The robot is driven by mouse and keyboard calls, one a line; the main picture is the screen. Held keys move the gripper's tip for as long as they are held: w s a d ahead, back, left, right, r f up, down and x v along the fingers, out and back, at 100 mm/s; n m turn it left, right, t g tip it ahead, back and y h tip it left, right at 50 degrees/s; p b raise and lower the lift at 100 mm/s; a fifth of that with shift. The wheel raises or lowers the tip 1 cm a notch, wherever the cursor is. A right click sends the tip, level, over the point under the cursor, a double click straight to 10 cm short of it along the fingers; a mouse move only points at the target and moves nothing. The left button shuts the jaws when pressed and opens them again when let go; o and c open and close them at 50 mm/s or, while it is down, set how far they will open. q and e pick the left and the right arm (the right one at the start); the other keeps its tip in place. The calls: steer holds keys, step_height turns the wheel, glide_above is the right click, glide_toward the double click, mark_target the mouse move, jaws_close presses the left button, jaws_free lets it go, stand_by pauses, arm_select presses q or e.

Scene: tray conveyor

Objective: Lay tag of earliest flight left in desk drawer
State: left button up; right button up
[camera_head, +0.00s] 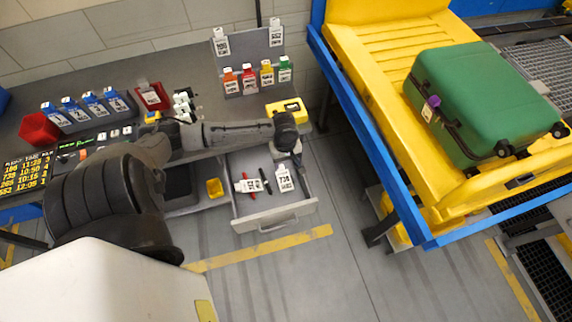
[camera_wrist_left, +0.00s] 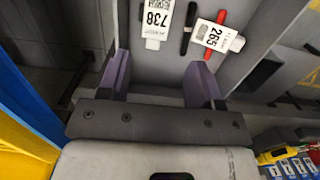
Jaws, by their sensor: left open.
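The desk drawer (camera_head: 285,214) is pulled open below the desk. Two white tags lie in it: tag 738 (camera_head: 285,178) at the right, and tag 265 (camera_head: 249,185) at the left, on a red pen. In the left wrist view, tag 738 (camera_wrist_left: 156,20) and tag 265 (camera_wrist_left: 215,37) are beyond the fingertips. My left gripper (camera_head: 292,160) is above the drawer's back right part; its fingers (camera_wrist_left: 160,75) are apart with nothing between them. The flight board (camera_head: 27,175) reads 186 11:25, 738 10:50, 265 10:15 and 552 12:05. My right gripper is out of view.
A black marker (camera_head: 265,181) lies between the tags. The desk (camera_head: 150,65) holds a red bin (camera_head: 38,129), blue-topped tags (camera_head: 90,103), a rack of coloured tags (camera_head: 258,78) and a yellow device (camera_head: 287,109). A green suitcase (camera_head: 480,95) lies on the yellow conveyor tray (camera_head: 365,60) at right.

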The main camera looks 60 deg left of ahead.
arm_select(q)
steer(key=s+d+m+t, duration=0.1)
steer(key=s+d+m, duration=0.4)
steer(key=d, duration=0.4)
steer(key=s+d+m+t, duration=0.1)
steer(key=s+d+m, duration=0.3)
steer(key=d+m, duration=0.3)
steer(key=s+d+r+m+t, duration=0.1)
steer(key=s+d+r+m, duration=0.4)
steer(key=d+m, duration=0.1)
steer(key=shift+s+d+r+t+y, duration=0.2)
steer(key=shift+r+t+y, duration=0.1)
steer(key=shift+r+t, duration=0.1)
